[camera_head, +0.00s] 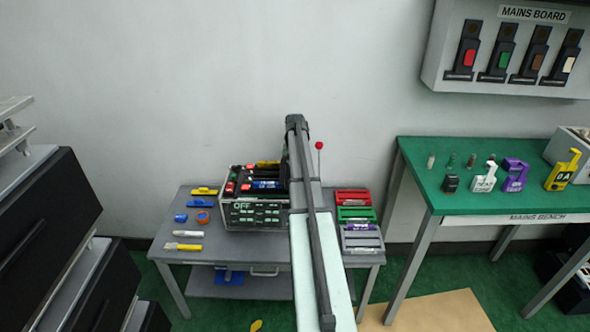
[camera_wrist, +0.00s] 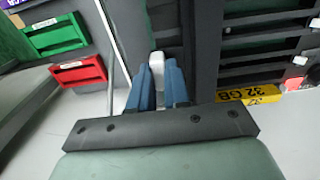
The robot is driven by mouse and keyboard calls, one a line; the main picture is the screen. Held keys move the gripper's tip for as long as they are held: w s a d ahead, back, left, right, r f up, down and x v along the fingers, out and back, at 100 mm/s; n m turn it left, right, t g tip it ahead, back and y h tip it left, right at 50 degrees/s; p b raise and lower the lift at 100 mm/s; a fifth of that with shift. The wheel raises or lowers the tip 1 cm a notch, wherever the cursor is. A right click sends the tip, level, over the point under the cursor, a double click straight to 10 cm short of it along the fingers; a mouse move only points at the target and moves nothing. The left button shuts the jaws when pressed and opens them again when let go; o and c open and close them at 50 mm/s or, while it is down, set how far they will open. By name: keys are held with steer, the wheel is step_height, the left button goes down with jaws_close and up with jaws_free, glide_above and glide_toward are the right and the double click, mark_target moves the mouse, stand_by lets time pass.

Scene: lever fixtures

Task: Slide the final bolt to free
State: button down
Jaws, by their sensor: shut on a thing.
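In the wrist view my gripper's (camera_wrist: 158,84) two blue fingers are closed around a pale grey knob (camera_wrist: 157,63). The knob stands at the edge of a dark fixture and looks like the bolt's handle. Which bolt it is, and how far it has slid, I cannot tell. In the head view a fixture box marked OFF (camera_head: 243,214) stands on the grey bench. It has a green-marked front and red, black and blue parts on top. My arm covers its right side there and hides the knob and my fingertips.
Red (camera_head: 353,197), green (camera_head: 356,215) and grey (camera_head: 362,239) trays stand right of my arm. A red-topped thin rod (camera_head: 319,146) rises beside it. Small tools, including a yellow one (camera_head: 204,191), lie at the left. A green-topped bench (camera_head: 480,206) is farther right.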

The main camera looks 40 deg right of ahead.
steer(key=shift+s+d, duration=1.9)
steer(key=shift+d, duration=0.05)
steer(key=c, duration=1.1)
jaws_free()
steer(key=shift+r, duration=0.1)
step_height(320, 180, up, 14)
steer(key=shift+f, duration=0.15)
